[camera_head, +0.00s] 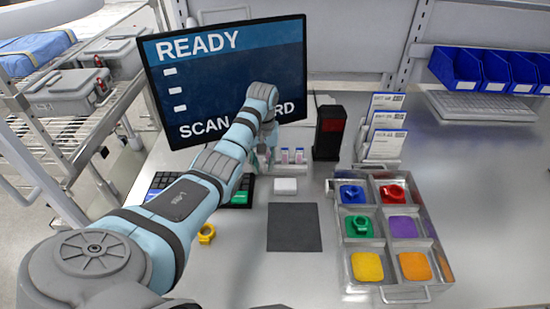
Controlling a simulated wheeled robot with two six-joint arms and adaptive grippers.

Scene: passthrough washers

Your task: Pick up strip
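My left arm reaches from the lower left to the back of the table. Its gripper (263,158) points down in front of the monitor's lower edge, just left of two small capped vials (292,156). The fingers are small and partly hidden by my own wrist, so I cannot tell whether they are open or shut or hold anything. I cannot make out a strip for certain; one may be hidden behind the arm. A small white block (285,186) lies in front of the vials. My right gripper is not in view.
A dark square mat (294,228) lies mid-table. A yellow ring part (206,234) sits left of it. A metal tray (383,243) of coloured parts and pads stands right.

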